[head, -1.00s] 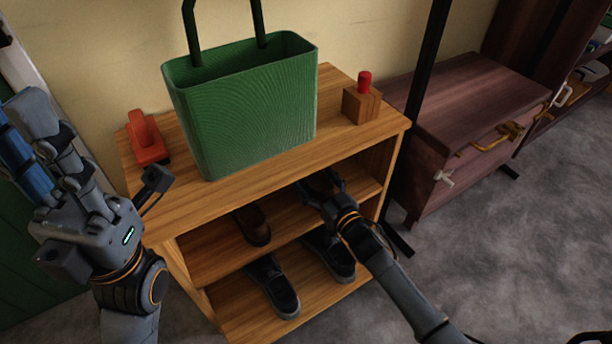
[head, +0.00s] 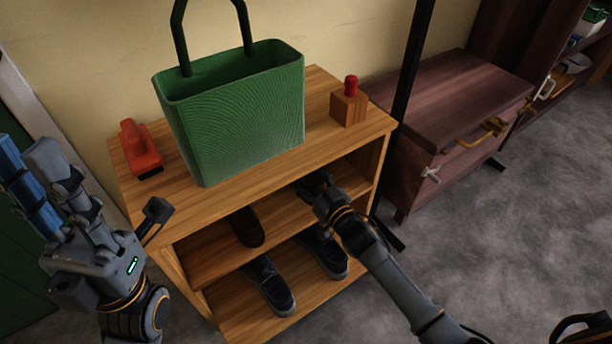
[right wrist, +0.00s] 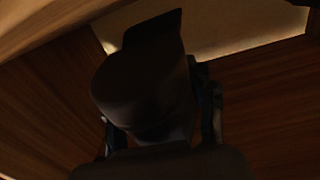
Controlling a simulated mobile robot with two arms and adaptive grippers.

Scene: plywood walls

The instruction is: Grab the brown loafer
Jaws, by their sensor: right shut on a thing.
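One brown loafer (head: 246,228) stands on the upper shelf of the wooden shoe rack (head: 240,290), left of my right arm. My right gripper (head: 314,186) reaches into the right part of that shelf, under the rack's top. It is shut on a dark brown loafer, mostly hidden in the head view. In the right wrist view this loafer (right wrist: 142,85) fills the middle, between the two fingers (right wrist: 160,130). The picture is too dark to tell whether it touches the shelf. My left gripper (head: 112,200) is open and empty, left of the rack.
On the rack's top stand a green bag (head: 240,125), a red object (head: 139,150) and a wooden block with a red top (head: 348,106). Dark shoes (head: 270,285) stand on the lower shelf. A black post (head: 408,90) and brown chest (head: 450,110) are right.

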